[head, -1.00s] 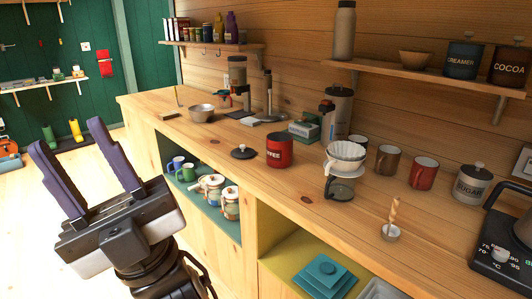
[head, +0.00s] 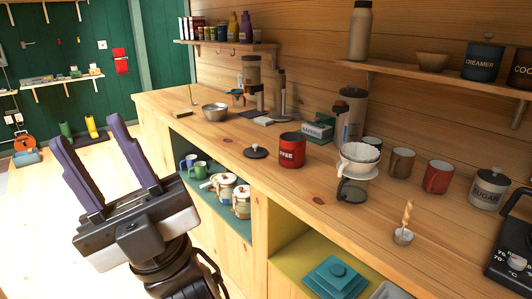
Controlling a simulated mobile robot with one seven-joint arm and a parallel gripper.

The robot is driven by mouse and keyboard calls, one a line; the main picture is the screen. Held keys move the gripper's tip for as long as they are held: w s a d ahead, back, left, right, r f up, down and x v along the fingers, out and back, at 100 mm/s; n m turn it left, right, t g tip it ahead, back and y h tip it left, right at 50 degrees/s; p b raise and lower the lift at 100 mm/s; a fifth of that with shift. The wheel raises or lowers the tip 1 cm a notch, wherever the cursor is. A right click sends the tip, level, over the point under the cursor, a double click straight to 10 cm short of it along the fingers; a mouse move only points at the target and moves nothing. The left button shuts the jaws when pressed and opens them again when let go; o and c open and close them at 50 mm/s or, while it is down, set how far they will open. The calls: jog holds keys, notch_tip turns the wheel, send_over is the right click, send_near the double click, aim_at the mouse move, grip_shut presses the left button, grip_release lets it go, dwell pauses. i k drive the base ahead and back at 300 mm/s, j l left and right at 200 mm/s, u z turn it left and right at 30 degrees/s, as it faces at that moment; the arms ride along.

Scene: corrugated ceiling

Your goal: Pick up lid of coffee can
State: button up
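The coffee can (head: 291,151) is red with white lettering and stands on the wooden counter. Its dark round lid (head: 255,152), with a small knob on top, lies flat on the counter just left of the can, apart from it. My gripper (head: 102,149) is at the left of the head view, in front of the counter and left of the lid. Its two purple fingers are spread wide and point up, with nothing between them.
Behind the lid stand a metal bowl (head: 215,112) and a coffee maker (head: 253,86). A white dripper on a glass pot (head: 357,172) stands right of the can. Mugs and jars (head: 223,185) fill the open shelf below. The counter (head: 230,141) around the lid is clear.

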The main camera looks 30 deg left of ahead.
aim_at(255, 152)
jog(key=i+j+z, duration=0.1)
jog(key=j, duration=0.35)
jog(key=i+j, duration=0.2)
jog(key=j, duration=0.3)
jog(key=i+j+z, duration=0.15)
jog(key=j, duration=0.35)
jog(key=i+j, duration=0.1)
jog(key=j, duration=0.4)
jog(key=i+j+z, duration=0.15)
jog(key=j, duration=0.35)
jog(key=j+z, duration=0.1)
jog(key=j, duration=0.4)
jog(key=i+j, duration=0.35)
jog(key=i+z, duration=0.05)
jog(key=i, duration=0.05)
